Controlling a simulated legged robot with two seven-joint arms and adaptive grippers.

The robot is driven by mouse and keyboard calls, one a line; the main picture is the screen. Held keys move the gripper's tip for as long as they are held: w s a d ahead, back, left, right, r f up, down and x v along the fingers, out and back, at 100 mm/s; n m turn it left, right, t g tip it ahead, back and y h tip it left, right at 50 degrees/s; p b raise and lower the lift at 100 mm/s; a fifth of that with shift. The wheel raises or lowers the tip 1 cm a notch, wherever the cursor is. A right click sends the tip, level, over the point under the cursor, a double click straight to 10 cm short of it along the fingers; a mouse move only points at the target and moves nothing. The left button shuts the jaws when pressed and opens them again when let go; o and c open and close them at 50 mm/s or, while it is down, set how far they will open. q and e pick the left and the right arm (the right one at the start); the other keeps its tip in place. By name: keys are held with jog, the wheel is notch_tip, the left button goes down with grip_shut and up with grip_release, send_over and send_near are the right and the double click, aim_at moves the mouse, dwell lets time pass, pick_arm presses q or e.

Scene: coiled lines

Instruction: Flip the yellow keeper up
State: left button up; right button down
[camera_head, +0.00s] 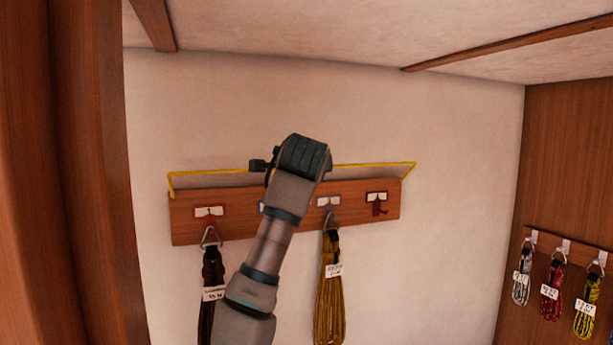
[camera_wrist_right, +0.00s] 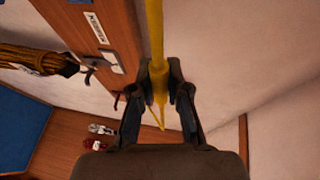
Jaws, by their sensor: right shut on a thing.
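The yellow keeper (camera_head: 365,165) is a thin bar with short bent ends, running along the wall just above the top edge of the wooden hook board (camera_head: 355,215). Its middle is hidden behind my right arm in the head view. In the right wrist view the keeper (camera_wrist_right: 155,35) comes down from the top between the fingers. My right gripper (camera_wrist_right: 160,80) is shut on it. In the head view my right wrist covers most of that gripper. My left gripper is in neither view.
A dark coil (camera_head: 212,270) and a mustard coil (camera_head: 330,290) hang from the board. The dark red hook (camera_head: 377,205) at its right end is empty. Several coils, including a red one (camera_head: 551,293), hang on the right wall. A wooden post (camera_head: 65,170) stands at left.

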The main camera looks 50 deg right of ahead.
jog(key=shift+w+d+r+p, duration=0.4)
jog(key=shift+w+d+r, duration=0.3)
jog(key=shift+w+r, duration=0.3)
jog(key=shift+w, duration=0.1)
jog(key=c, duration=1.3)
grip_release()
jog(key=shift+d, duration=0.1)
jog(key=shift+o, duration=0.8)
jog(key=shift+d+f, duration=0.1)
jog(key=shift+d, duration=0.05)
jog(key=v, duration=0.8)
jog(key=shift+w+d+f, duration=0.15)
